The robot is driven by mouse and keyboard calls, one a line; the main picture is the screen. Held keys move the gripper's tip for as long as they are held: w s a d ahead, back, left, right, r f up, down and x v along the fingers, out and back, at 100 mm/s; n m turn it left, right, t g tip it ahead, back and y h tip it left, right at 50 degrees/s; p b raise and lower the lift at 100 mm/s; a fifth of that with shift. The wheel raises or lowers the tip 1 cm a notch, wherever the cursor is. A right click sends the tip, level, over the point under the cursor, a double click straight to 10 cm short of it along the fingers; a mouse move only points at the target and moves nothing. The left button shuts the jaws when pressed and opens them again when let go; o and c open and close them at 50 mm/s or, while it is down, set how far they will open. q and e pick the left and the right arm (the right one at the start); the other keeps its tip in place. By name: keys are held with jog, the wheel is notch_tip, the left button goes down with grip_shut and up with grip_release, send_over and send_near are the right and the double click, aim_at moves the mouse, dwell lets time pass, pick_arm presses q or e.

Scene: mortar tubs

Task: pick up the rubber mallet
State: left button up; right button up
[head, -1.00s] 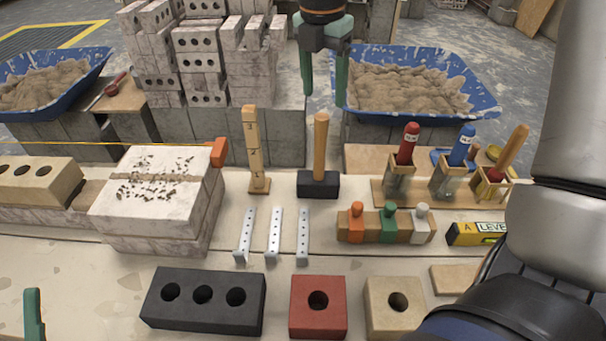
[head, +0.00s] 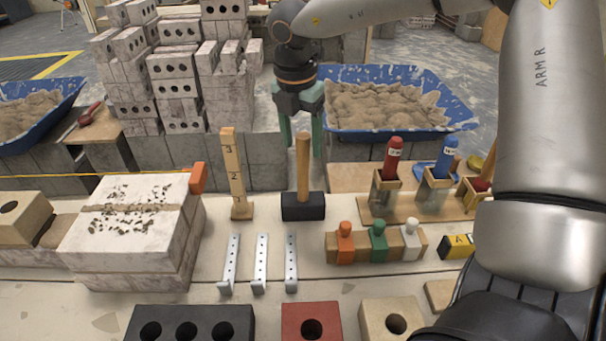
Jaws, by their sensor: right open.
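The rubber mallet stands on its black head (head: 303,206) on the bench, its wooden handle (head: 303,165) upright, near the middle of the head view. My right gripper (head: 302,150) is open, its green fingers pointing down. One finger shows on each side of the handle's top, with gaps between. I cannot tell from this view whether the fingers are around the handle or behind it. The mallet's head rests on the bench. My left gripper is not in view.
A wooden numbered post (head: 236,180) stands left of the mallet. Metal strips (head: 261,262) lie in front. A block with coloured pegs (head: 378,243) and jars in holders (head: 385,190) are to the right. Mortar tubs (head: 345,125) and stacked bricks (head: 180,75) stand behind.

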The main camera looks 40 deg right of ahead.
aim_at(304, 153)
jog(key=f, duration=0.3)
jog(key=shift+d+f+b, duration=0.25)
jog(key=shift+f+b, duration=0.1)
jog(key=shift+c, duration=0.4)
grip_shut()
jog(key=shift+r, duration=0.1)
